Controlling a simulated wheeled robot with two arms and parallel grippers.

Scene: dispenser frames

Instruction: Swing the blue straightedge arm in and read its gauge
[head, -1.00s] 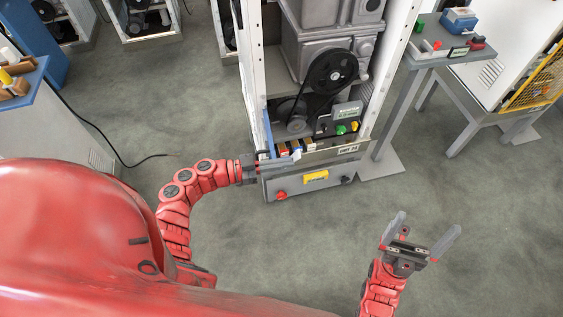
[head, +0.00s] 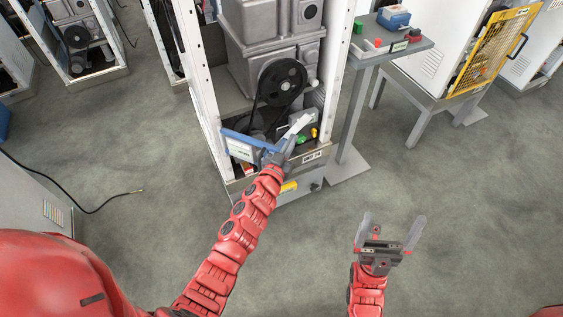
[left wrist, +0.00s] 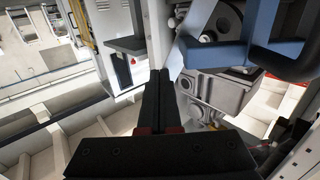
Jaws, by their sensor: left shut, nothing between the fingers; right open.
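The blue straightedge arm (head: 248,138) reaches out from the left white post of the machine frame, across the lower front of the bay. A pale panel with small markings, perhaps its gauge (head: 240,149), sits below the blue bar; I cannot read it. My left gripper (head: 299,127) is shut and empty at the arm's right end, in front of the bay; whether it touches the arm is unclear. In the left wrist view its dark fingers are together, with blue bars (left wrist: 215,54) at upper right. My right gripper (head: 391,232) is open and empty above the floor.
A black pulley (head: 282,82) and belt sit inside the bay, with green and yellow buttons (head: 308,136) below. A grey side table (head: 415,44) holds small items to the right. A black cable (head: 80,205) lies on the floor at left.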

